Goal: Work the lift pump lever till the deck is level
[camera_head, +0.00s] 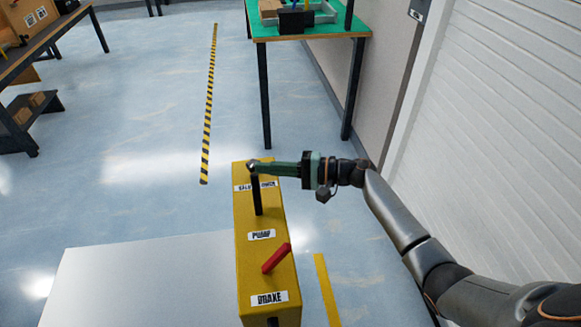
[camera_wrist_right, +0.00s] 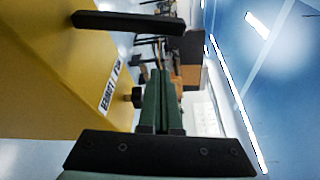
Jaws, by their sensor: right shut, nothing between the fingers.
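A yellow pedestal (camera_head: 254,275) stands in the lower middle of the head view, with labels reading PUMP and BRAKE. A black pump lever (camera_head: 256,196) rises from it behind the PUMP label; it also crosses the top left of the right wrist view (camera_wrist_right: 128,22). My right gripper (camera_head: 254,169) reaches in from the right, over the far end of the pedestal near the lever's top. Its green fingers (camera_wrist_right: 160,90) are shut and empty, apart from the lever in the wrist view. A pale grey deck (camera_head: 140,285) lies left of the pedestal; I cannot tell whether it is level. My left gripper is out of view.
A red lever (camera_head: 276,258) stands tilted near the BRAKE label. A dark round knob (camera_wrist_right: 138,97) sits beside my fingers in the wrist view. A green-topped table (camera_head: 310,31) stands beyond; a white slatted wall (camera_head: 490,120) is at right.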

